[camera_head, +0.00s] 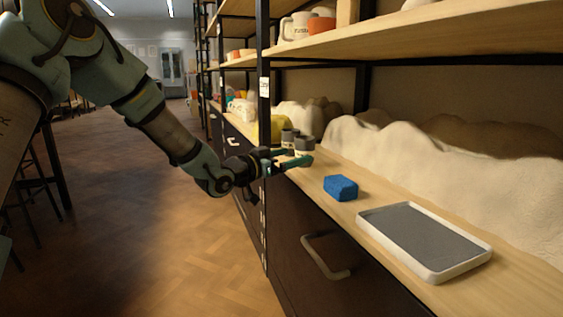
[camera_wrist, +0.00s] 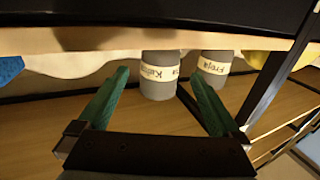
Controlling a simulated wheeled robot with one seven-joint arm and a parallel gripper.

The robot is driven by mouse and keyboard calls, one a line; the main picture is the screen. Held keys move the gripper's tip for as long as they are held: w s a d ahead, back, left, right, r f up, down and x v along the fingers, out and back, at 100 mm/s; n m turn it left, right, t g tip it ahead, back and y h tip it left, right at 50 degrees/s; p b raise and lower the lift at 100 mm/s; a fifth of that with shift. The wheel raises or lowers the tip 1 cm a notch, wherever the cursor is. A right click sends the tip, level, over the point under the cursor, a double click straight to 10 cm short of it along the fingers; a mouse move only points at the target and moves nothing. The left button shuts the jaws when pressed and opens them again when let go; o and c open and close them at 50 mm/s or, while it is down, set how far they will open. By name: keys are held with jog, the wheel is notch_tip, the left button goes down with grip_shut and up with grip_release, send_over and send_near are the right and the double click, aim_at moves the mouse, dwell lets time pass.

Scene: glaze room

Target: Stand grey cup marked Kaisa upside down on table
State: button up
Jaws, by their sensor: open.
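The grey cup marked Kaisa (camera_wrist: 159,88) stands on the wooden counter, with a pale name band around it. It also shows in the head view (camera_head: 304,144), partly hidden by my fingers. In the wrist view, the picture and the lettering appear turned over. A second grey cup, marked Freja (camera_wrist: 213,66), stands close beside it and shows in the head view (camera_head: 289,136). My gripper (camera_head: 288,158) is open, its green fingers pointing toward the Kaisa cup. In the wrist view, the Kaisa cup appears beyond and between the fingertips (camera_wrist: 160,76); contact is not visible.
A blue block (camera_head: 341,187) and a white-rimmed grey tray (camera_head: 425,240) lie on the counter to the right. Pale lumpy mounds (camera_head: 435,165) line the back. A black shelf post (camera_head: 263,95) stands left of the cups. Bare counter lies around the block.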

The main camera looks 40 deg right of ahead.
aim_at(298, 145)
jog(key=shift+d, duration=2.55)
jog(key=c, duration=1.3)
jog(key=shift+o, duration=0.2)
jog(key=shift+r+p, duration=1.05)
jog(key=shift+r, duration=0.25)
jog(key=shift+a+p, duration=0.9)
jog(key=shift+a, duration=6.1)
